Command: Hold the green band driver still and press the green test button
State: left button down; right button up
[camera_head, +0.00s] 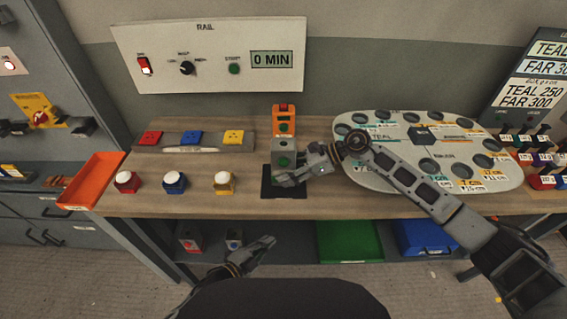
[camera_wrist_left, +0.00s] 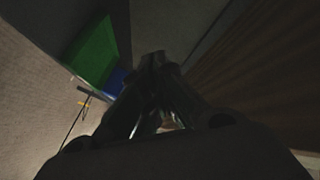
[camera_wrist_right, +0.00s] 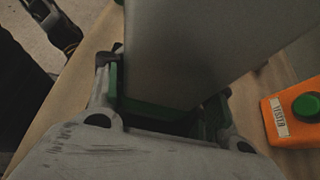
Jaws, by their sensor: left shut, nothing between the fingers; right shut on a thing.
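The green band driver, a grey block with green on it (camera_head: 284,148), stands upright on a dark mat (camera_head: 268,191) near the table's front edge. My right gripper (camera_head: 290,178) is shut on its lower part. In the right wrist view the grey body (camera_wrist_right: 195,45) rises between the fingers, with green low down; its far side is hidden. The orange tester (camera_head: 284,113) stands just behind the driver. Its green test button (camera_wrist_right: 310,104) shows in the right wrist view, clear of the gripper. My left gripper (camera_head: 268,243) is shut and empty, low in front of the table.
Red (camera_head: 126,182), blue (camera_head: 175,183) and yellow (camera_head: 224,184) knobbed blocks stand left of the mat. An orange tray (camera_head: 92,181) is at the far left. A pale board with holes (camera_head: 400,178) lies right, under my right arm. Green (camera_head: 348,242) and blue bins sit below.

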aim_at(284, 163)
pick_arm(q)
jog(key=s+d+r+m+g+h, duration=0.1)
jog(key=s+d+r+m+h, duration=0.2)
jog(key=r, duration=0.5)
jog(key=s+d+r+m+h, duration=0.2)
jog(key=d+r+h, duration=0.1)
jog(key=d+r, duration=0.3)
jog(key=a+r+n+t+y, duration=0.1)
jog(key=a+r+n+t, duration=0.2)
jog(key=r+n+t, duration=0.4)
jog(key=shift+s+a+r+n+t+y, duration=0.3)
jog(key=shift+r+n, duration=2.9)
jog(key=shift+r, duration=2.85)
jog(key=shift+w, duration=0.25)
jog(key=w, duration=0.8)
jog(key=shift+w, duration=0.3)
jog(key=shift+w, duration=0.4)
